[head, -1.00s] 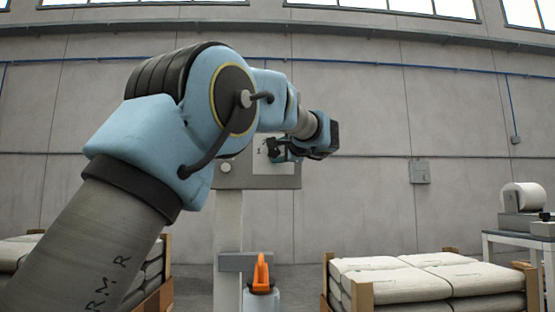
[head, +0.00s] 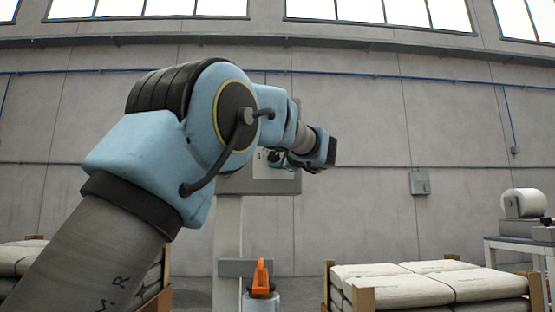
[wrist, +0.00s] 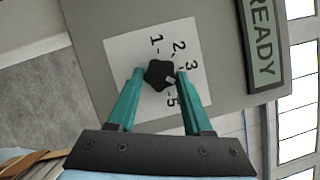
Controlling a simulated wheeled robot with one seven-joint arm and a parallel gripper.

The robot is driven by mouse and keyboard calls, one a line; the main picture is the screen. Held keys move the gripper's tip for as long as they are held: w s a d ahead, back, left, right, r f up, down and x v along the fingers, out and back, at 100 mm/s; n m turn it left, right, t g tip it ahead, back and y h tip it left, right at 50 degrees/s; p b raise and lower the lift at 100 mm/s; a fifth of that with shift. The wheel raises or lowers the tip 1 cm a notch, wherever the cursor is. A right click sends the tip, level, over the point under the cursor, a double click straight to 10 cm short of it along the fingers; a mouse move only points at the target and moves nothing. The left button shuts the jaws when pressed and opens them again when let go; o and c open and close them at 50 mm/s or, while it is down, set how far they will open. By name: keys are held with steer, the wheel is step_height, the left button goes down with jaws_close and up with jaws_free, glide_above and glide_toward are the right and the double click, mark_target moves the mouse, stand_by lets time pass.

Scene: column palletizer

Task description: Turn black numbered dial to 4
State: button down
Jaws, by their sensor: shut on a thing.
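The black dial (wrist: 157,74) sits on a white plate (wrist: 122,62) printed with numbers. In the wrist view 1, 2, 3 and 5 show; the place between 3 and 5 is covered by the right finger. A pale mark on the dial's lower right side points toward that gap between 3 and 5. My gripper (wrist: 160,73) is shut on the dial, one finger on each side. In the head view the plate (head: 264,168) is partly behind my gripper (head: 283,161), and the dial is hidden there.
The grey panel (head: 285,186) stands on a post (head: 228,235) and carries a READY sign (wrist: 263,42). An orange-topped object (head: 261,274) stands below it. Stacked sacks (head: 400,285) on a pallet are at right, beside a table with a white roll (head: 524,203).

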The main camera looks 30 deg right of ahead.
steer(key=shift+c, duration=1.6)
jaws_free()
steer(key=s+f, duration=0.1)
steer(key=s, duration=0.9)
steer(key=shift+s+a+f+b, duration=0.2)
steer(key=shift+s+a+b, duration=0.15)
steer(key=shift+b, duration=0.05)
